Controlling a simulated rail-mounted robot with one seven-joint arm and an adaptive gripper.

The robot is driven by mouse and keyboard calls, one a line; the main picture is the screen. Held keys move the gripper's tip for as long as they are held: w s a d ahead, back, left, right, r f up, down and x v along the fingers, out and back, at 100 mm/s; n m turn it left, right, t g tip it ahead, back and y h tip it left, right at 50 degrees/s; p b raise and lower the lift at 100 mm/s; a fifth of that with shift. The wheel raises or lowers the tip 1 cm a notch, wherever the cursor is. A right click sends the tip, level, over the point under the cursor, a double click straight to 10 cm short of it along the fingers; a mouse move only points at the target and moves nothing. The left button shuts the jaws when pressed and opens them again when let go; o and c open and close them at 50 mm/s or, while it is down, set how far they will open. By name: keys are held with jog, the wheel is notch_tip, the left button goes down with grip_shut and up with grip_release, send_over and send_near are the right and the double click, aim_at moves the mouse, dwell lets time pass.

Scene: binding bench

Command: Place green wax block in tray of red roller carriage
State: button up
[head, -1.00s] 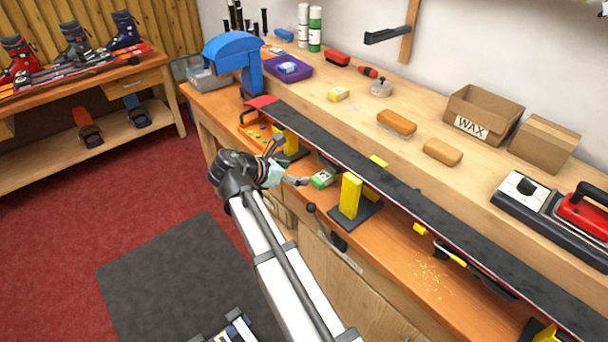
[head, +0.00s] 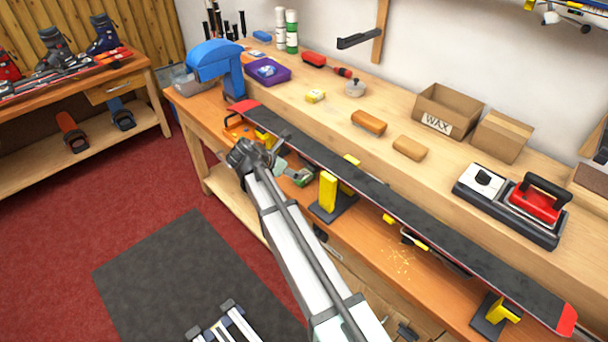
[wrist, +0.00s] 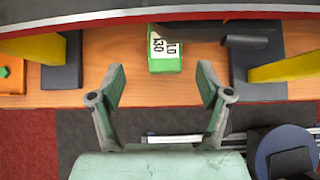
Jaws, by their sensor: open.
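The green wax block (head: 302,177), with a white label, lies on the lower orange bench top, below the ski. In the wrist view the wax block (wrist: 165,62) is just beyond my open fingertips, roughly centred between them. A dark bar partly overlaps its label. My gripper (wrist: 162,84) is open and empty; in the head view my gripper (head: 288,168) is beside the block, partly hidden by my wrist. A red unit with a black handle (head: 537,201) sits on a black base at the right of the upper bench; I cannot tell whether it is the roller carriage.
A long dark ski (head: 400,205) runs above the block, on yellow supports (head: 328,192). An orange tray (head: 240,130) lies near its far end. Cardboard boxes (head: 447,110) and brown blocks (head: 369,122) stand on the upper bench. The ski leaves little room overhead.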

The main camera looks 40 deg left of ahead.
jog(key=shift+d+p+x, duration=0.2)
jog(key=shift+p+x, duration=0.35)
jog(key=shift+x, duration=1.2)
jog(key=shift+d+p+x, duration=0.15)
jog(key=shift+p+x, duration=0.35)
jog(key=shift+x, duration=1.25)
jog(key=shift+s, duration=0.1)
jog(key=c, duration=1.4)
jog(key=shift+r+b, duration=0.15)
jog(key=shift+b, duration=0.3)
